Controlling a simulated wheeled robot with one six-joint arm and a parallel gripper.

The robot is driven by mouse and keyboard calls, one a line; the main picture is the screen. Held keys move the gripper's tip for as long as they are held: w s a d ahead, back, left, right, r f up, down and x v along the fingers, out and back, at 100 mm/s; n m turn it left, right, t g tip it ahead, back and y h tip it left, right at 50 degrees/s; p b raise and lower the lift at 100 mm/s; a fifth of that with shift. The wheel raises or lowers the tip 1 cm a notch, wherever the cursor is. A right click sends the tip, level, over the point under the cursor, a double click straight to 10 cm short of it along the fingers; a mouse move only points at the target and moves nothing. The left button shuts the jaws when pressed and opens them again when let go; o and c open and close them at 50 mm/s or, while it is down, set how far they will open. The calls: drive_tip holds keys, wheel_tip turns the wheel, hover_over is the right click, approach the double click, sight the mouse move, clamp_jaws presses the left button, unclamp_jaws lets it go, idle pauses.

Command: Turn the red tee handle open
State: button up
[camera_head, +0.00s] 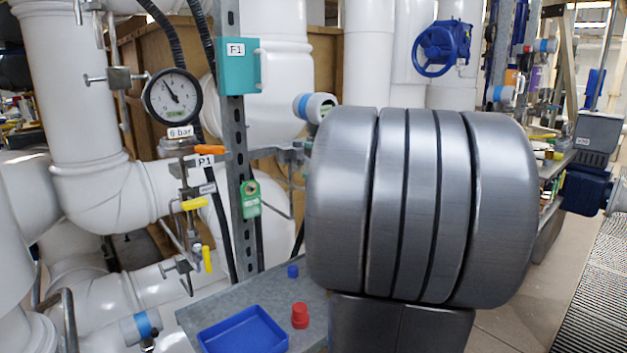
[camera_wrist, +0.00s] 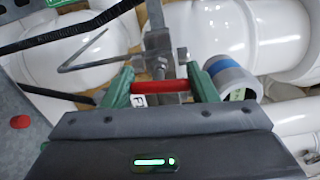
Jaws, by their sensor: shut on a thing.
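The red tee handle (camera_wrist: 163,86) shows in the wrist view as a short red bar lying nearly level in the picture, across a grey metal valve stem. My gripper (camera_wrist: 161,78) has green fingers, one at each end of the bar, and is shut on it. A white label shows by the left finger, partly hidden. In the head view my large grey arm links cover the tee handle and the gripper.
A pipe stub with a blue band (camera_wrist: 229,74) is close beside the right finger. In the head view a grey shelf (camera_head: 210,313) holds a blue tray (camera_head: 243,332), a red cap (camera_head: 300,316) and a blue cap (camera_head: 293,271). A gauge (camera_head: 173,97) and yellow-handled valves are left.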

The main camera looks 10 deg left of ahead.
drive_tip(key=shift+f+n+b, duration=0.15)
drive_tip(key=shift+n+b, duration=0.45)
drive_tip(key=shift+b, duration=0.05)
drive_tip(key=o, duration=1)
drive_tip(key=shift+d, duration=0.1)
drive_tip(key=v, duration=1.3)
drive_tip(key=shift+s+d, duration=0.2)
drive_tip(key=shift+s, duration=0.05)
drive_tip(key=shift+a, duration=0.1)
